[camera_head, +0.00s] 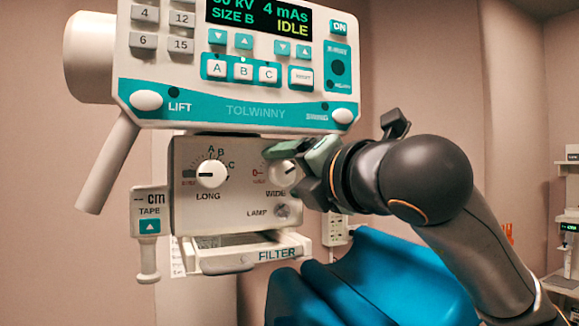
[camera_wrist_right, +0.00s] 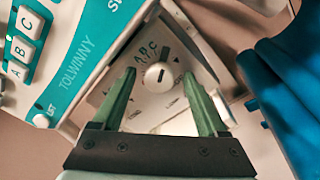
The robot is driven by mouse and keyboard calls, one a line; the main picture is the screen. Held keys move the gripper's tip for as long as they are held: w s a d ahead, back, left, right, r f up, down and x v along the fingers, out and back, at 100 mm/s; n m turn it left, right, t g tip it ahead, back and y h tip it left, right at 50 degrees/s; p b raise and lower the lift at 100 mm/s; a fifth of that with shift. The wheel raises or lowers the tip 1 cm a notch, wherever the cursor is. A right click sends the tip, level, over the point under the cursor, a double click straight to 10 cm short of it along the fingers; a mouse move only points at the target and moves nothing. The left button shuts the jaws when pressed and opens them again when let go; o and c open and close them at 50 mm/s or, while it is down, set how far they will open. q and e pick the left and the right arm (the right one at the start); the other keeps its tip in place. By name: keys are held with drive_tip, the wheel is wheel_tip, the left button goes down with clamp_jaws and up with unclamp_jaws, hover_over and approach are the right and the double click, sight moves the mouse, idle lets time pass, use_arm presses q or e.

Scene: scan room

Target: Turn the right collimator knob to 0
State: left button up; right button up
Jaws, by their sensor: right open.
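The right collimator knob (camera_head: 280,173), above the word WIDE, is round and white on the pale collimator panel. My right gripper (camera_head: 292,158) hides part of it and its scale. In the right wrist view the knob (camera_wrist_right: 158,76) shows between the two green fingertips, a little beyond them, with a scale lettered A, B, C beside it. Its dark pointer line is small, and I cannot tell its exact setting. My right gripper (camera_wrist_right: 157,84) is open and empty, with a gap on both sides of the knob. My left gripper is not in view.
The left knob (camera_head: 211,173), marked LONG, is on the same panel. The control console (camera_head: 240,112) overhangs the panel. A filter tray (camera_head: 243,254) sits below and a tape unit (camera_head: 150,212) at the left. A blue covered shape (camera_head: 385,280) is low at the right.

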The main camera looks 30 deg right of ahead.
drive_tip(key=shift+c, duration=0.2)
clamp_jaws()
idle(0.5)
